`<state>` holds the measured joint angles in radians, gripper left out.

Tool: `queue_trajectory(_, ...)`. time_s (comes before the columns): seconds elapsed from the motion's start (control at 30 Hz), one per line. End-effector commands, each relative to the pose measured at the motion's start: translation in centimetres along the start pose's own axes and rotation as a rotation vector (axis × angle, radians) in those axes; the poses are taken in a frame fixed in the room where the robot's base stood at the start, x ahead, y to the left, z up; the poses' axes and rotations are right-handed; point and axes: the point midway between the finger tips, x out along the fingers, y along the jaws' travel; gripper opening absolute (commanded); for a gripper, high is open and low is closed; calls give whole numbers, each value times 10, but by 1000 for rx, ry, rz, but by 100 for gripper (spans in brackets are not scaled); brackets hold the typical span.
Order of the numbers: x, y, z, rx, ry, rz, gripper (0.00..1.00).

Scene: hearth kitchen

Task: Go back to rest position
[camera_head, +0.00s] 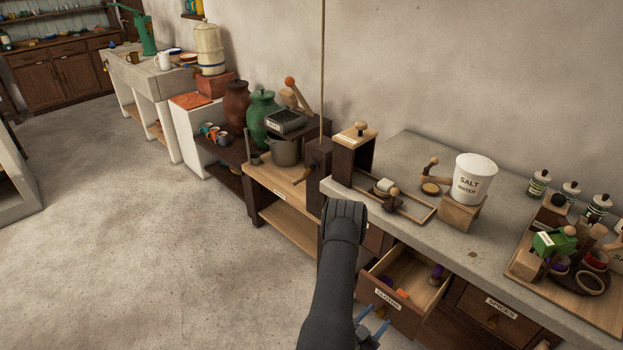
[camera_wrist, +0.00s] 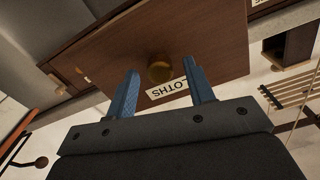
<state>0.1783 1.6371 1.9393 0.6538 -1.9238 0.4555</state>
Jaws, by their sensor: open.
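My gripper (camera_head: 372,328) is low in the head view, in front of the open cloths drawer (camera_head: 393,310), with blue fingers. In the wrist view, my gripper (camera_wrist: 166,95) has its two blue fingers apart, on either side of the round brass knob (camera_wrist: 159,69) on the drawer front (camera_wrist: 210,55). I cannot tell whether the fingers touch the knob. The label on the drawer front is partly hidden behind a finger. The drawer holds a few small purple and orange things. My dark arm covers part of the cabinet in the head view.
The stone counter (camera_head: 415,225) above carries a salt water bucket (camera_head: 474,179), a wooden tray (camera_head: 408,207) and several jars. A shut spices drawer (camera_head: 498,312) is to the right. A low wooden shelf unit (camera_head: 293,232) stands to the left. The floor (camera_head: 150,240) at left is clear.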

Motion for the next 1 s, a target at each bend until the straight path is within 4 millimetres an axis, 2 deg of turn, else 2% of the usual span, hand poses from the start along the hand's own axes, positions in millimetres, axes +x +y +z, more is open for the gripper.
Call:
queue_trajectory(0.23,20,0,-1,1,1,0,49)
queue_trajectory(0.63,21,0,0,0,0,-1,49)
queue_trajectory(0.77,16,0,0,-1,-2,-1,49)
queue_trajectory(1.0,-15,-1,1,-2,-5,-4,49)
